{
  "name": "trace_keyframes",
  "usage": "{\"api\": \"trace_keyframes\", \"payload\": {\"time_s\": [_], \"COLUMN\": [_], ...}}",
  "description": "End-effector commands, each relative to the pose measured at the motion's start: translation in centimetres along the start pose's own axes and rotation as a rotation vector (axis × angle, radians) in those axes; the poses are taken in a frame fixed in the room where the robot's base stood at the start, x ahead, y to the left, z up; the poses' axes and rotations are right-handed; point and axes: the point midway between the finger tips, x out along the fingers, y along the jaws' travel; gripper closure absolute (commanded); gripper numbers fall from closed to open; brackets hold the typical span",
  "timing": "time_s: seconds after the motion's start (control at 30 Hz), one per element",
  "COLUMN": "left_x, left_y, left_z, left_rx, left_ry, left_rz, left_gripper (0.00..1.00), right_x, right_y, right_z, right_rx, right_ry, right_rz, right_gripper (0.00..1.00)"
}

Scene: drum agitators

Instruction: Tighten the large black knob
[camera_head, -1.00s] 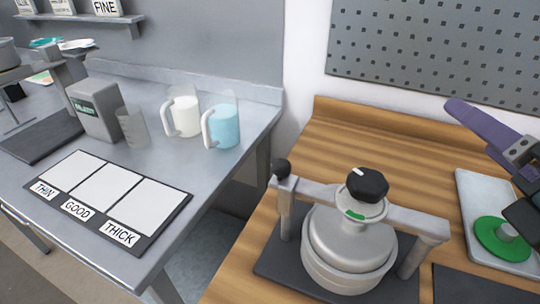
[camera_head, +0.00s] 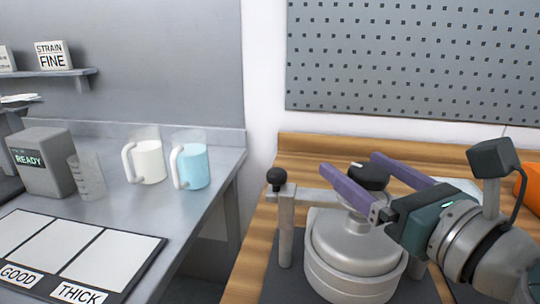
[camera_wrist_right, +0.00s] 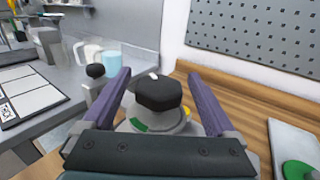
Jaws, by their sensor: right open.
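My right gripper (camera_head: 361,169) is open. Its two purple fingers reach in from the right, one on each side of the knob, and I see gaps between them and the knob in the wrist view. The near finger hides part of the crossbar and collar. My left gripper is not in view.
A small black ball knob (camera_head: 277,178) tops the post left of the drum. The steel table (camera_head: 190,225) at left holds a READY box (camera_head: 40,163), a clear beaker (camera_head: 87,177), a white jug (camera_head: 147,162) and a blue jug (camera_head: 190,167). A pegboard (camera_head: 410,65) stands behind.

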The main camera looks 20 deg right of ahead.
Motion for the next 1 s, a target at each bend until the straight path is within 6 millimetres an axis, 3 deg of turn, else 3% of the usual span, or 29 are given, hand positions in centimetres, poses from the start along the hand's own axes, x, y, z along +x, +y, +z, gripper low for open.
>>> {"api": "trace_keyframes", "payload": {"time_s": [0.2,0.5,1.0], "left_x": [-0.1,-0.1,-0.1], "left_y": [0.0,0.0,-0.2], "left_z": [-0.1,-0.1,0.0], "left_rx": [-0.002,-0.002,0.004], "left_ry": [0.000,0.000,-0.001], "left_rz": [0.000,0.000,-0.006], "left_gripper": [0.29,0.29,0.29], "right_x": [1.9,2.0,2.0], "right_y": [0.0,0.0,0.0], "right_z": [0.0,-0.1,-0.1], "right_rx": [0.000,0.001,0.001], "right_ry": [0.000,0.002,0.001], "right_rz": [0.000,0.000,0.000], "right_gripper": [0.08,0.08,0.63]}}
